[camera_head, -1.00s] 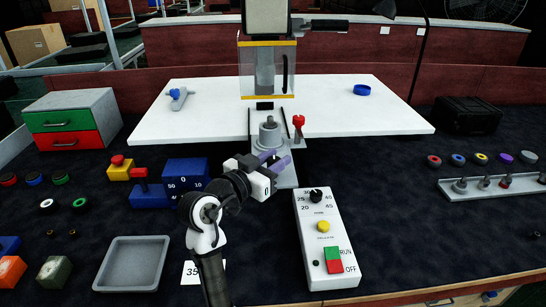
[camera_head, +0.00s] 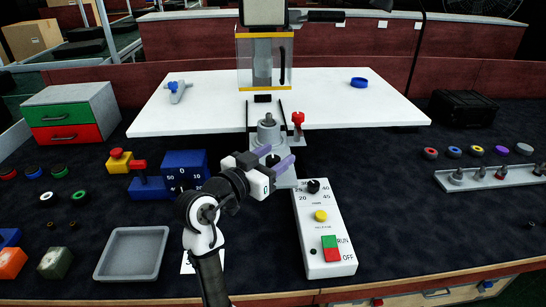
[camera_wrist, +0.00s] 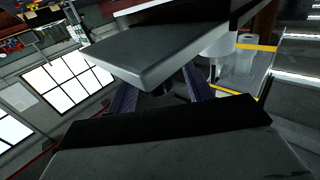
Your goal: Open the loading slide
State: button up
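The loading slide (camera_head: 285,180) is a grey metal piece running forward from the white table, with a grey cylindrical fixture (camera_head: 268,134) standing on it. A small dark knob (camera_head: 272,160) shows near its front end. My gripper (camera_head: 275,158) is at the slide, with its two purple fingers spread apart on either side of the knob. I cannot tell whether they touch it. In the wrist view, the purple fingers of my gripper (camera_wrist: 158,95) are also apart, below a grey slab that hides part of them.
A clear guard (camera_head: 265,65) with yellow edges stands behind the slide. A red-knobbed lever (camera_head: 298,120) is close on its right. A white control box (camera_head: 324,230) lies front right, and blue blocks (camera_head: 185,168) sit left of my arm. A grey tray (camera_head: 132,253) is front left.

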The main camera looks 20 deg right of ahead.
jog(key=b+v, duration=0.3)
jog(key=v, duration=1)
jog(key=shift+s+a, duration=0.2)
jog(key=shift+a, duration=0.15)
jog(key=shift+r, duration=0.1)
